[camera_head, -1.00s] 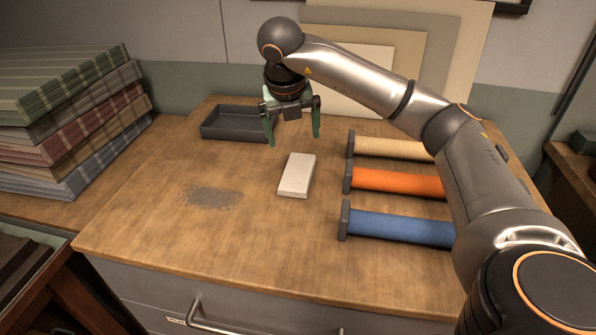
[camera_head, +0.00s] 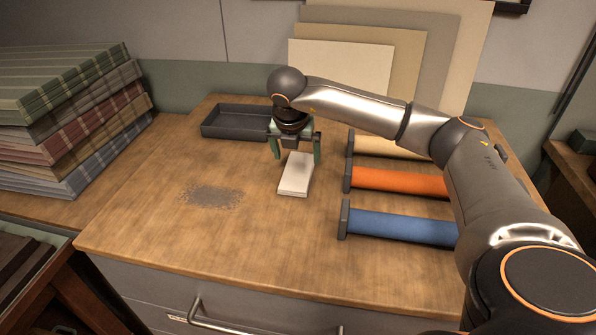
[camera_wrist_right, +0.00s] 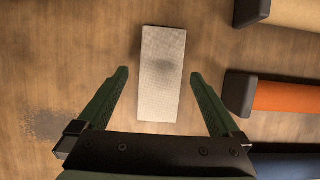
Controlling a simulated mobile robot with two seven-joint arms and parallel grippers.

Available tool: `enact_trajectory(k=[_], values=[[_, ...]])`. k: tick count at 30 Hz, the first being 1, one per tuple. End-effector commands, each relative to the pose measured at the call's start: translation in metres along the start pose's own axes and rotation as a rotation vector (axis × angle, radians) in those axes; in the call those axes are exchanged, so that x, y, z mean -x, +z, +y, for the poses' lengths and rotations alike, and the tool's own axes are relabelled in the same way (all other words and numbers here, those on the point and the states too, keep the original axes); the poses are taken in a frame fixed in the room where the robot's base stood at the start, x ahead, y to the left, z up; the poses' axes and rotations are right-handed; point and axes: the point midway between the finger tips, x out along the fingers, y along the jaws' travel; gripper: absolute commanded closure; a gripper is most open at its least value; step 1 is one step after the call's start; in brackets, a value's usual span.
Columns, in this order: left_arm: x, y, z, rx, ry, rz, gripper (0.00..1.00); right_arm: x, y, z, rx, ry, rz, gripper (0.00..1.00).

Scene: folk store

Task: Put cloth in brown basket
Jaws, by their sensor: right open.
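A white folded cloth (camera_head: 296,176), a flat rectangular block in shape, lies on the wooden tabletop in the head view. It also shows in the right wrist view (camera_wrist_right: 161,75), lengthwise between my fingers' lines. My right gripper (camera_head: 297,158) is open and empty above the far end of the cloth. In the right wrist view its green fingertips (camera_wrist_right: 158,72) stand on either side of the cloth, apart from it. No brown basket shows clearly; a dark grey tray (camera_head: 236,137) sits at the back left of the tabletop. My left gripper is not in view.
Rolls in beige, orange (camera_head: 398,182) and blue (camera_head: 400,226) lie to the right of the cloth. A grey dust patch (camera_head: 211,196) marks the wood at left. Stacked plaid fabrics (camera_head: 70,120) stand at far left. Boards (camera_head: 340,65) lean at the back. The front tabletop is clear.

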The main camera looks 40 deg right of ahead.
Motion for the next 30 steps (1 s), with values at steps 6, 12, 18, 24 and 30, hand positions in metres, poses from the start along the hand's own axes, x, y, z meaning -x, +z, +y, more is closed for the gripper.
enact_trajectory(k=[6, 12, 18, 24, 30], values=[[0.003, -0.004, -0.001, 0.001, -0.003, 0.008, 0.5, -0.033, 0.003, -0.003, -0.001, -0.004, 0.002, 0.0], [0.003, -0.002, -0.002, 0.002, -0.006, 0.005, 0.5, -0.042, 0.003, -0.003, -0.001, -0.002, 0.0, 0.0], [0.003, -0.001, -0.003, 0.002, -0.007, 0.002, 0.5, -0.041, 0.003, -0.003, -0.001, -0.002, 0.0, 0.07], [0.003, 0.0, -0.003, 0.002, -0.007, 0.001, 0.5, -0.041, 0.003, -0.003, -0.001, -0.001, 0.001, 0.29], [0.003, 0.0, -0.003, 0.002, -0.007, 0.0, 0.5, -0.041, 0.003, -0.003, -0.001, -0.001, 0.001, 0.52]])
